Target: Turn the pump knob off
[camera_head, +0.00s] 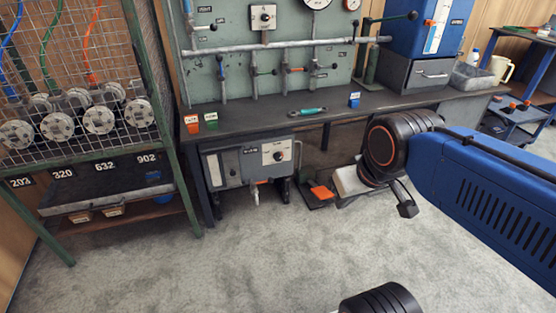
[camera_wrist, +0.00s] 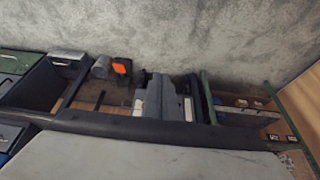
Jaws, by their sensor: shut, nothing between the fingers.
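The pump unit (camera_head: 245,165) is a grey box with a white panel under the bench. Its round black pump knob (camera_head: 278,156) sits on that panel; its label is too small to read. A grey outlet hangs below the box. The wrist view is upside down; the pump unit (camera_wrist: 163,100) appears mid-frame, with the knob not discernible. A large plain grey surface fills its bottom.
An orange-topped pedal (camera_head: 322,192) stands on the floor between pump unit and gripper. The bench top (camera_head: 240,128) overhangs the pump. A green rack (camera_head: 165,150) stands at left. Another knob (camera_head: 264,16) is on the back panel. The carpet in front is clear.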

